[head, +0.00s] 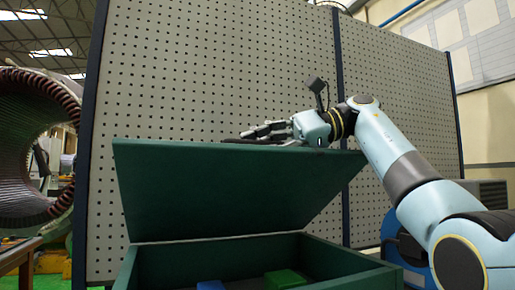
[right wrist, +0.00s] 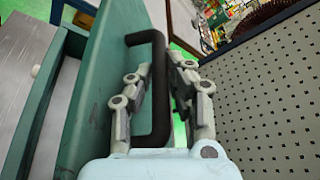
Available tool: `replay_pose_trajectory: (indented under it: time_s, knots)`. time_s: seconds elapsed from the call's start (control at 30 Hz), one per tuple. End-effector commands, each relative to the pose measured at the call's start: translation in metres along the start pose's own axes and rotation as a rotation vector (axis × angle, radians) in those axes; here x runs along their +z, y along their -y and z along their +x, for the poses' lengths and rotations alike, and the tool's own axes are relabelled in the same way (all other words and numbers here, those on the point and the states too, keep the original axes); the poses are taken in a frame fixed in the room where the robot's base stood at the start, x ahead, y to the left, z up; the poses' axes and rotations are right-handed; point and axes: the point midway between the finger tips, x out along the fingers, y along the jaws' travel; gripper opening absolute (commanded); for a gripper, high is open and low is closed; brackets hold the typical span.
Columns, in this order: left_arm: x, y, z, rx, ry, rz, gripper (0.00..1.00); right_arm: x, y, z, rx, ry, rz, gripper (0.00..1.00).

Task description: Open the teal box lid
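The teal box (head: 200,257) stands low in front, with its lid (head: 235,190) raised and tilted, the inner face toward me. The lid also fills the left of the right wrist view (right wrist: 98,85). My right gripper (head: 262,132) is behind the lid's upper edge. In the right wrist view its fingers (right wrist: 160,68) lie on both sides of the dark lid handle (right wrist: 159,110) and appear shut on it; the exact contact is hard to see. My left gripper is not in view.
A blue block (head: 210,285) and a green block (head: 286,278) lie inside the box. A pegboard panel (head: 220,75) stands close behind the lid. A large stator ring (head: 62,100) is at the left.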

Motion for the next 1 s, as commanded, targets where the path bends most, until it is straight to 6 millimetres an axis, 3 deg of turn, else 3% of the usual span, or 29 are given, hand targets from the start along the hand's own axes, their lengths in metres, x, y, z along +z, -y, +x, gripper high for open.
replay_pose_trajectory:
  time_s: [0.03, 0.17, 0.53, 1.0]
  knots:
    - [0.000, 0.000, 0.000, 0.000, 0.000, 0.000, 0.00, 0.002, 0.001, -0.001, -0.001, 0.001, -0.004, 0.22]
    - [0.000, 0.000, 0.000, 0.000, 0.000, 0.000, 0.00, 0.002, 0.001, 0.000, -0.001, 0.001, -0.003, 0.38]
    - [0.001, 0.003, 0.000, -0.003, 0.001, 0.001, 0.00, 0.000, 0.001, -0.009, -0.001, -0.003, -0.001, 0.38]
    - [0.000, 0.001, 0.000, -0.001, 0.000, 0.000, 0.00, 0.001, 0.000, -0.104, -0.002, -0.003, -0.001, 0.38]
